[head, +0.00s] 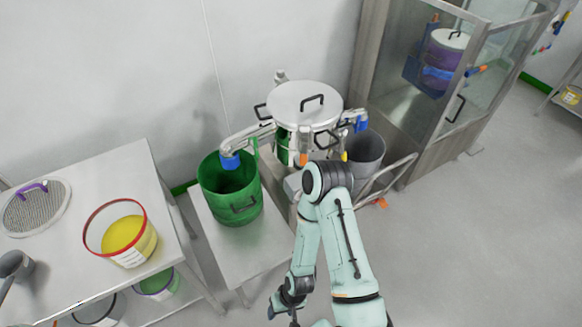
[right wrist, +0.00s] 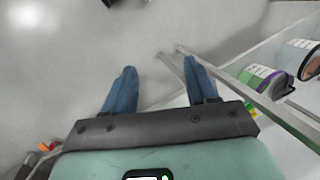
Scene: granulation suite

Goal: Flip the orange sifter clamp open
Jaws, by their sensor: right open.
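The sifter (head: 305,104) is a round steel vessel with a lidded top and black handles, at the centre of the head view. A small orange piece (head: 304,159) shows low on its front, just above my right arm; it looks like the orange clamp, but whether it is shut I cannot tell. A yellow piece (head: 344,156) is to its right. My right gripper (head: 282,317) is at the bottom edge of the head view, well below and apart from the sifter. In the right wrist view its blue fingers (right wrist: 160,78) are apart with nothing between them. My left gripper is out of view.
A green bin (head: 231,190) stands under the sifter's left blue-tipped outlet, and a grey bin (head: 365,152) at its right. A steel table (head: 95,190) at left holds a mesh screen and a red-rimmed tub (head: 120,232). A glass cabinet (head: 420,90) stands behind right.

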